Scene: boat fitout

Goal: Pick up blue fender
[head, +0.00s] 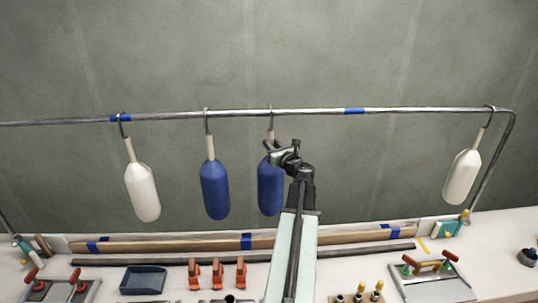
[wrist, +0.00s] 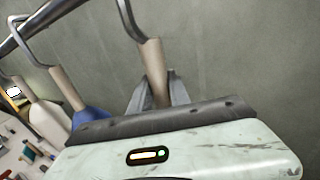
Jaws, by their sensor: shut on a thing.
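Two blue fenders hang by hooks from a metal rail (head: 285,112). The left blue fender (head: 215,190) hangs free and also shows in the wrist view (wrist: 90,117). The right blue fender (head: 268,188) hangs with my gripper (head: 275,152) at its neck. In the wrist view its tan neck (wrist: 153,70) runs down between the two fingers of my gripper (wrist: 156,92), which are shut on it. Its hook (wrist: 126,18) goes up out of the picture; in the head view the hook is still on the rail. My gripper hides part of the fender's top, and its body is hidden in the wrist view.
White fenders hang at the left (head: 142,190) and far right (head: 462,177) of the rail. Below, the bench (head: 500,235) holds long wooden strips, a blue tray (head: 143,280), orange clamps (head: 218,273) and a grey plate (head: 432,280) with tools. The wall behind is bare.

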